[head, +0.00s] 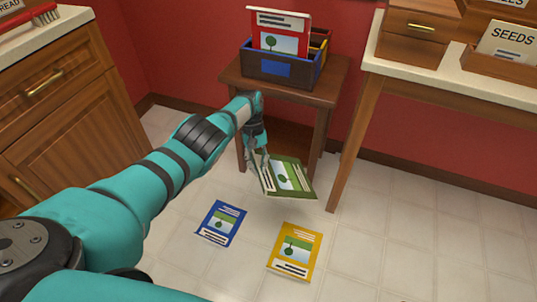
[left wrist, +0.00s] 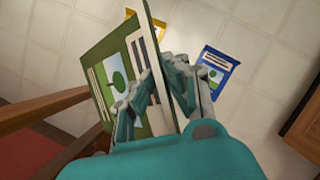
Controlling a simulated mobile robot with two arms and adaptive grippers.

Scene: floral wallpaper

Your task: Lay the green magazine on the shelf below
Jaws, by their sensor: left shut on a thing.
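The green magazine (head: 288,177) hangs tilted in front of the small brown side table (head: 338,72), above the floor. My left gripper (head: 260,160) is shut on one edge of it. In the left wrist view the fingers (left wrist: 152,92) pinch the green magazine (left wrist: 100,70) near its edge. The table's lower shelf (head: 285,137) shows between the legs, behind my gripper; part of it is hidden by the arm and magazine. My right gripper is not in view.
A blue magazine (head: 221,223) and a yellow magazine (head: 296,251) lie on the tiled floor. A box (head: 275,70) with a red magazine (head: 279,30) stands on the tabletop. A wooden cabinet (head: 60,110) is at left, a counter (head: 450,75) at right.

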